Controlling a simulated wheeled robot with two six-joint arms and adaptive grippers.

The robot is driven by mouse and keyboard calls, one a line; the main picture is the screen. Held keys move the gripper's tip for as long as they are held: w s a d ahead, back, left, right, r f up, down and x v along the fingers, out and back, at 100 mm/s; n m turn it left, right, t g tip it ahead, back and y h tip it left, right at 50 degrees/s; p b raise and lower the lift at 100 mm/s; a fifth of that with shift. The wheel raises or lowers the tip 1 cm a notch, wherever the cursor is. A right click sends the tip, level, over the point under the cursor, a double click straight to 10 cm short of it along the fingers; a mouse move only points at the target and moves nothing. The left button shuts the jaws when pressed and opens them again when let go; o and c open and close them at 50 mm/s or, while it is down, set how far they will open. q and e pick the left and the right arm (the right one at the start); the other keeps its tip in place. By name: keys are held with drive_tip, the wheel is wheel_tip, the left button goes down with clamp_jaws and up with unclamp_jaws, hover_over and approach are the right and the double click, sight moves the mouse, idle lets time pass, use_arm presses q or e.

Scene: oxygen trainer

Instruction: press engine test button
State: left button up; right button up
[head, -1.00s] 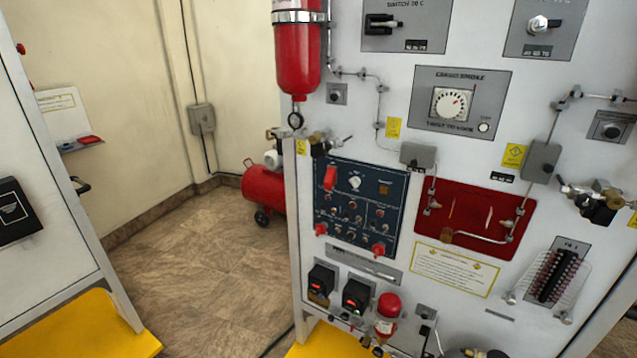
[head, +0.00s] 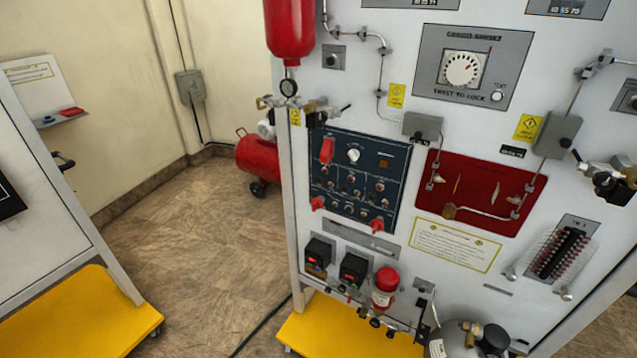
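A dark blue control panel (head: 357,182) is set in the white trainer board, with rows of small knobs and switches, red guarded levers and a white knob (head: 353,155). Its labels are too small to read, so I cannot tell which control is the engine test button. A grey cargo smoke panel (head: 471,66) above it to the right has a white dial and a small white button (head: 497,96) that appears labelled test. Neither of my grippers is in view.
The white trainer board (head: 400,260) stands on a yellow base (head: 345,330). A red cylinder (head: 289,28) hangs at its left edge. A red compressor tank (head: 259,157) stands behind. Another yellow-based stand (head: 75,315) is at left, with open tiled floor (head: 195,225) between.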

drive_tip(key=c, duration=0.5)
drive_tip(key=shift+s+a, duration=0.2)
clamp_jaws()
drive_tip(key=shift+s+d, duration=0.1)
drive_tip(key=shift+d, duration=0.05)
